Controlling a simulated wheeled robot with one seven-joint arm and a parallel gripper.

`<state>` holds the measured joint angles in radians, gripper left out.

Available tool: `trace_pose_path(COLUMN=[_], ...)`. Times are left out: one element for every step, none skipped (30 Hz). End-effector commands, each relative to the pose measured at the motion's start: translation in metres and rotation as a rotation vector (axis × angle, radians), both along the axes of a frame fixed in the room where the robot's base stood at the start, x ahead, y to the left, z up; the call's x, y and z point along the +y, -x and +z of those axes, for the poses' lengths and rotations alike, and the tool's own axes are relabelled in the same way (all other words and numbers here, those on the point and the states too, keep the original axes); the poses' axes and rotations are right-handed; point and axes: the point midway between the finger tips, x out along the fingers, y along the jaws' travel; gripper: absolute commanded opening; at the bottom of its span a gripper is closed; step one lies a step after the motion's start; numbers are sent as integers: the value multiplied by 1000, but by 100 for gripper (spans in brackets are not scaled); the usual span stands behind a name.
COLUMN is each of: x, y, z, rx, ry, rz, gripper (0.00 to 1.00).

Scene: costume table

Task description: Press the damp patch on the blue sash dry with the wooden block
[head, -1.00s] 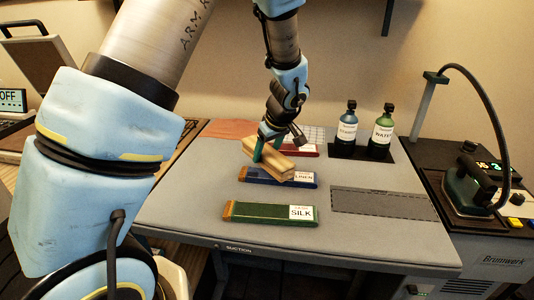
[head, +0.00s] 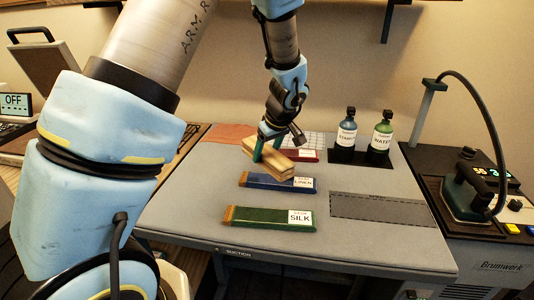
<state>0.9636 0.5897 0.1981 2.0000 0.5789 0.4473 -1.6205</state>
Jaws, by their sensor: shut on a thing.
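My gripper (head: 268,147) is shut on a light wooden block (head: 270,160), with its green fingers on the block's sides. The block is tilted and seems to be just above or behind the blue sash (head: 262,182). Whether it touches anything cannot be told. The blue sash lies folded flat on the grey table, with a brown left end and a white label reading LINEN at its right. No damp patch can be made out on it; part of the sash's far edge may be hidden by the block.
A green sash (head: 262,217) labelled SILK lies in front, and a red sash (head: 305,155) behind. Two bottles, STARCH (head: 346,135) and WATER (head: 381,137), stand at the back right. An iron (head: 467,190) sits on a unit at right. A dark dashed mat (head: 378,206) lies bare.

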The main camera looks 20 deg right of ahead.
Motion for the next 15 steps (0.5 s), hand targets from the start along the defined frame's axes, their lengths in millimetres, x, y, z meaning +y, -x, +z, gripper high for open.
trace_pose_path(x=[0,0,0,0,0,0,1,1,1,1,1,1,1,1,1], y=[-1,-1,-2,-2,-2,-3,-3,-3,-3,-4,-4,-4,-5,-5,-5], z=[2,3,4,4,5,6,6,7,8,9,9,10,11,11,12], rx=[-1,-1,-1,-1,-1,-1,-1,-1,-1,-1,-1,-2,-2,-2,-2], ry=[1,1,1,1,1,1,1,1,1,1,1,2,2,2,2], rz=[1,1,1,1,1,1,1,1,1,1,1,0,0,0,0], gripper=[0,0,0,0,0,0,0,0,0,0,0,0,0,0,0])
